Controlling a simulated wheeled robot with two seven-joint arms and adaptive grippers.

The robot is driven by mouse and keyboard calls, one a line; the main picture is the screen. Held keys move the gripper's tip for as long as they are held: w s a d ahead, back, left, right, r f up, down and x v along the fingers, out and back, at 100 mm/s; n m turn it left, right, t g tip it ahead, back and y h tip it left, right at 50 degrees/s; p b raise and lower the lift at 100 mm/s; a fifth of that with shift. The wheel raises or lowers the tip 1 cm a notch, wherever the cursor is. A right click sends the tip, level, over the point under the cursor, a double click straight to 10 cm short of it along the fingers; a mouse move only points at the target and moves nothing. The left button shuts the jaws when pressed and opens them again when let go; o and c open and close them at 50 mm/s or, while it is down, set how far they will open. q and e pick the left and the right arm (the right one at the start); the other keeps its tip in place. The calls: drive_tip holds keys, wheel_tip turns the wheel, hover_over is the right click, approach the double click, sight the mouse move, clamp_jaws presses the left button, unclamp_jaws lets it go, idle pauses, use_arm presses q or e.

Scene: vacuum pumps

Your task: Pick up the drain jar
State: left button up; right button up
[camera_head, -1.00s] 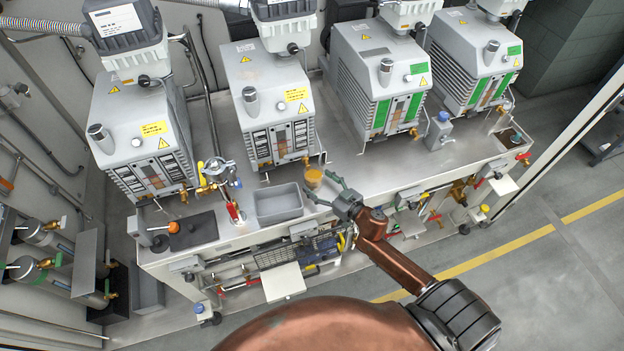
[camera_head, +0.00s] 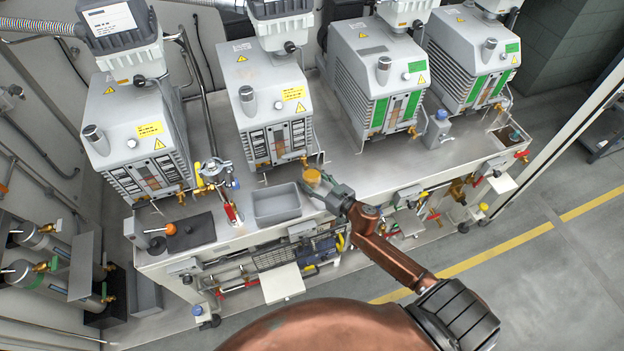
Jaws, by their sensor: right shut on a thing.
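The drain jar (camera_head: 312,177) is small, with amber contents, and stands at the front of the metal bench below the drain tap of the second pump from the left. My right gripper (camera_head: 321,187) reaches in from the lower right and is shut on the jar, its fingers around the jar's near side. The fingers partly hide the jar's lower part, so I cannot tell whether it touches the bench. My left gripper is not in view.
A grey tray (camera_head: 277,203) sits just left of the jar. The second pump (camera_head: 265,100) stands close behind it. A dark mat (camera_head: 191,232) and a red-handled valve (camera_head: 231,212) are further left. The bench top (camera_head: 372,172) right of the jar is mostly bare.

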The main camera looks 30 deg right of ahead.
drive_tip(key=c, duration=0.6)
